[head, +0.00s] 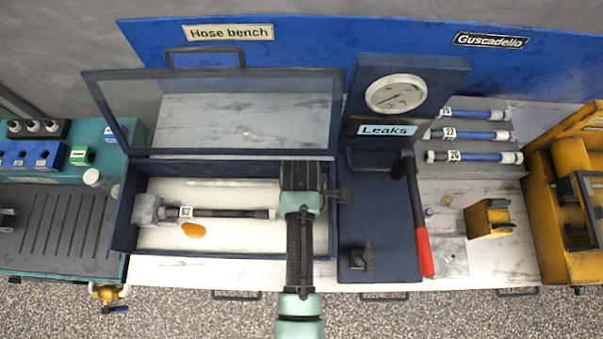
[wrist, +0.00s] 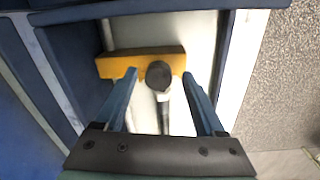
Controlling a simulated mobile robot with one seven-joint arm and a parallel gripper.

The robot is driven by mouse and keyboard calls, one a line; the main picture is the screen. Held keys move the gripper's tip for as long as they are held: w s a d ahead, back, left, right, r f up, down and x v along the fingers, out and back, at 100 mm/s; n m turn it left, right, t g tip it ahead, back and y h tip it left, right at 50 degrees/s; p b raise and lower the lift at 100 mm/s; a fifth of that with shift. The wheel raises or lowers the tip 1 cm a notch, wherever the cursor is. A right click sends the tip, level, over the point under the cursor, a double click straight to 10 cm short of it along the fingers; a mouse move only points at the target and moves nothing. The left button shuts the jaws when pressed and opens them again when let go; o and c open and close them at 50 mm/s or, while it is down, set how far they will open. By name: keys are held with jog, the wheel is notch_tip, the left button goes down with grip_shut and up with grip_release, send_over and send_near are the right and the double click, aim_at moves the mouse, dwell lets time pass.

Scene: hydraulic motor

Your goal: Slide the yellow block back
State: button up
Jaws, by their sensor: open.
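A yellow block (wrist: 115,66) lies across the hose bench box (wrist: 70,60) in the wrist view. In the head view my arm and gripper hide it. My gripper (wrist: 159,74) is open, its two fingers pointing toward the block; I cannot tell whether they touch it. A round dark end piece (wrist: 158,75) shows between the fingers, in front of the block. In the head view my gripper (head: 301,176) is over the right part of the box (head: 123,215). The hose labelled 52 (head: 232,213) lies in the box, from a grey fitting (head: 147,210) toward my gripper.
The box's glazed lid (head: 240,118) stands open behind. An orange patch (head: 193,230) marks the box floor. Right of the box are a gauge (head: 396,94), a red-handled lever (head: 423,240), a separate small yellow fixture (head: 489,219) and racked blue hoses (head: 477,156).

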jog(key=shift+w+f, duration=0.1)
jog(key=shift+f, duration=0.6)
grip_shut()
dwell(1.0)
